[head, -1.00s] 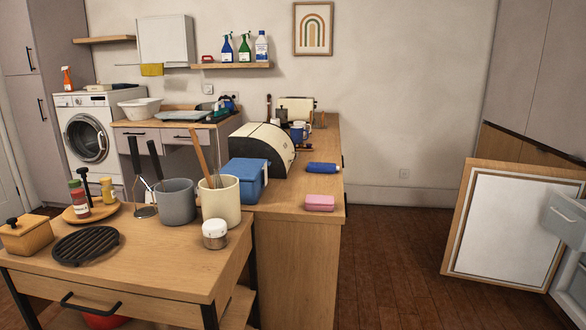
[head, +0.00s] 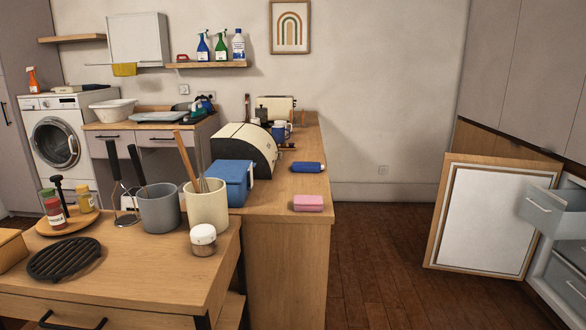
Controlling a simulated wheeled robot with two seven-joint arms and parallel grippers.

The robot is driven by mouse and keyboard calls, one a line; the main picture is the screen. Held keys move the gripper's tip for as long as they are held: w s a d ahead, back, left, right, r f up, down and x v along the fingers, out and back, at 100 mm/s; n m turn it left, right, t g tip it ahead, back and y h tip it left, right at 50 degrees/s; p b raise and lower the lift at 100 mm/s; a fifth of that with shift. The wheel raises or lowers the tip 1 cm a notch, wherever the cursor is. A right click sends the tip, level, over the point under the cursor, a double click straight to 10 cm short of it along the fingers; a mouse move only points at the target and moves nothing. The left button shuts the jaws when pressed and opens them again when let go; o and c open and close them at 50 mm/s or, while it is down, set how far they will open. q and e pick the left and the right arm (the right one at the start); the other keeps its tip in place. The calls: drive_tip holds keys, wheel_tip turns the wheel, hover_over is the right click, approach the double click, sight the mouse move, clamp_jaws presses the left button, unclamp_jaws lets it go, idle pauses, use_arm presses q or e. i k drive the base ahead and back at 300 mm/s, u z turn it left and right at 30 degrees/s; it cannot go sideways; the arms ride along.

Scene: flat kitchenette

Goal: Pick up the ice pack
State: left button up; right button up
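I cannot make out an ice pack for certain in the head view. A blue rounded object (head: 306,167) with a dark end lies on the wooden counter (head: 285,222); it looks more like a bottle lying on its side. A small pink block (head: 308,203) lies nearer the counter's front right corner. At the right is an open fridge or freezer door (head: 488,220), with a pulled-out grey drawer (head: 540,209) beside it. The inside of the drawer is mostly hidden. Neither of my grippers is in view.
A blue box (head: 230,182) and a cream bread bin (head: 245,146) stand on the counter. The front table (head: 140,283) holds a grey pot (head: 159,210), a cream pot (head: 207,208) and a black grill plate (head: 65,259). Wooden floor (head: 385,265) is clear between counter and open door.

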sight(308, 167)
drive_tip(key=z, duration=1.1)
drive_tip(key=i, duration=3.05)
drive_tip(key=u, duration=3.35)
